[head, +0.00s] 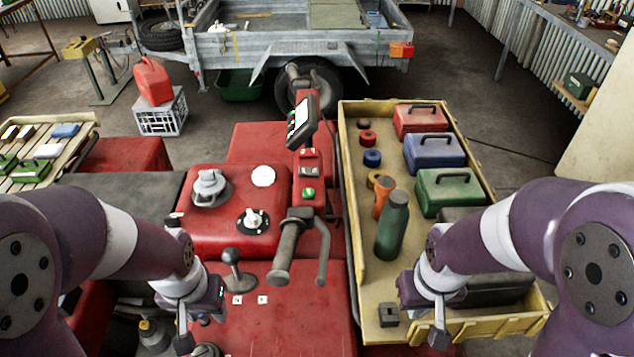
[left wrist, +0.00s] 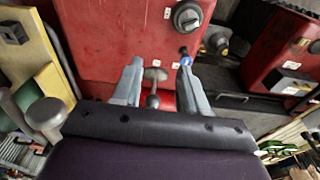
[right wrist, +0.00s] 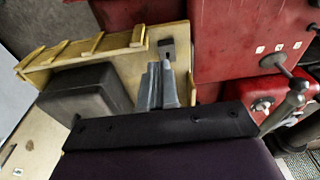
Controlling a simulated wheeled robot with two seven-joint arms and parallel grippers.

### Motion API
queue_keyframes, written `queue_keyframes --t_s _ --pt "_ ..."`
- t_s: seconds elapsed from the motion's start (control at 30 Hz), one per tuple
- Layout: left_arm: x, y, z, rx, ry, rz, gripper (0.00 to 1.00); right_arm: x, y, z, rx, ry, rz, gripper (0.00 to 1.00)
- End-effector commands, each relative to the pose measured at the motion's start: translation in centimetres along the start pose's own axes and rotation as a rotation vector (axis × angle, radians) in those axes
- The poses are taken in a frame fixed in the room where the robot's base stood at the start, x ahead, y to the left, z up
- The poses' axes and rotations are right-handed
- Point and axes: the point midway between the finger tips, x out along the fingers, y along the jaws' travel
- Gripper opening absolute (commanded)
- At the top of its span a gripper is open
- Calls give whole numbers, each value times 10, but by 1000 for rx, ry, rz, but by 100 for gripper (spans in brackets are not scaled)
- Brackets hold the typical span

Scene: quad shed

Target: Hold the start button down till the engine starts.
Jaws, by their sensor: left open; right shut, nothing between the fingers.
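The green start button (head: 308,193) sits on the red switch block below a red switch (head: 308,155), beside the handlebar grip (head: 285,250) and its lever. Nothing touches the button. My left gripper (head: 192,338) is low at the left side of the red quad body, near the black-knobbed lever (head: 231,256). In the left wrist view its fingers (left wrist: 162,88) are apart, with a knobbed lever seen between them. My right gripper (head: 437,325) is over the front of the yellow tray; in the right wrist view its fingers (right wrist: 163,85) are together and empty.
The yellow tray (head: 352,215) holds a green bottle (head: 393,226), an orange bottle, several tape rolls and three toolboxes. A display (head: 301,120) stands above the switch block. Knobs (head: 252,221) and a white cap (head: 263,176) are on the red panel left of the handlebar.

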Motion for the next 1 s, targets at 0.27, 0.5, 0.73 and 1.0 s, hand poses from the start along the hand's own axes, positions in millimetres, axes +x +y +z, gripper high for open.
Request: queue_keyframes --t_s 0.27,0.5,0.73,1.0 --pt "-12 0 -1 0 0 0 77 -14 -14 -29 159 40 -48 0" --pt "-41 0 -5 0 1 0 77 -62 -75 -131 771 119 -297 0" --pt "-64 0 -8 0 0 0 77 -113 -137 -215 1305 64 -601 0" --pt "-73 0 -9 0 0 0 77 -144 -172 -257 1591 -41 -789 0"
